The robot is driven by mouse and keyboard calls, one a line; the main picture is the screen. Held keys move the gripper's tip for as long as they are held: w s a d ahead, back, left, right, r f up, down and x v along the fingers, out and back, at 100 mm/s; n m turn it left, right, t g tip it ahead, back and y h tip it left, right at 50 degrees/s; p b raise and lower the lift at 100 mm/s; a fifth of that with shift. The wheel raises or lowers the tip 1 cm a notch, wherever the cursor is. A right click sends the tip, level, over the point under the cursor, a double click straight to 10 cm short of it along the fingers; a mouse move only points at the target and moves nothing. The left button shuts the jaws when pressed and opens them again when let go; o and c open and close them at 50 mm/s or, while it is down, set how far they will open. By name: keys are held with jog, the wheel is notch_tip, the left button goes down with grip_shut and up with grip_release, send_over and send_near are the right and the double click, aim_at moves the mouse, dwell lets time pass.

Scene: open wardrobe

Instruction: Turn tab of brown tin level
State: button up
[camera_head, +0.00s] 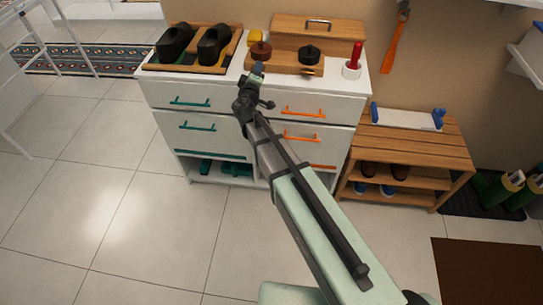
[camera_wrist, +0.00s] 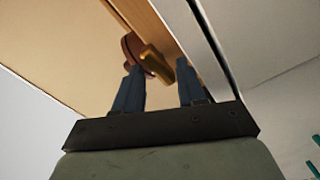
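The brown tin (camera_head: 260,50) sits on a wooden stand on top of the white dresser. My gripper (camera_head: 258,68) is at the front of it in the head view and hides its tab there. In the wrist view the brown tin (camera_wrist: 132,46) shows beyond the left finger. Its brass-coloured tab (camera_wrist: 156,64) slants across the picture between the fingertips. My gripper (camera_wrist: 160,72) is open, with a clear gap between the two blue fingers. I cannot tell whether the left finger touches the tab or tin.
A black tin (camera_head: 309,52) with a brass tab stands to the right on the wooden stand (camera_head: 284,65). Dark shoes (camera_head: 213,44) lie in a tray on the left. A wooden box (camera_head: 318,33) stands behind.

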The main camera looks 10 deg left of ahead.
jog(key=m, duration=0.6)
jog(key=shift+d+r+m, duration=0.1)
jog(key=shift+d+m, duration=0.05)
jog(key=shift+m, duration=0.15)
jog(key=m, duration=0.5)
jog(key=shift+d+m, duration=0.1)
jog(key=shift+m, duration=0.3)
jog(key=s, duration=1.4)
jog(key=s+d+f+n+g+h, duration=0.1)
jog(key=s+d+f+n+g, duration=0.1)
jog(key=f, duration=0.4)
jog(key=s+d+f+n+g+h, duration=0.1)
jog(key=s+d+f+n+g, duration=0.2)
jog(key=s+f+g, duration=0.1)
jog(key=s+d+f+n+g+h, duration=0.2)
jog(key=s+d+f+g, duration=0.1)
jog(key=f, duration=0.5)
jog(key=shift+s+d+f+n+g, duration=0.25)
jog(key=shift+f+n+g, duration=0.15)
jog(key=shift+g, duration=0.4)
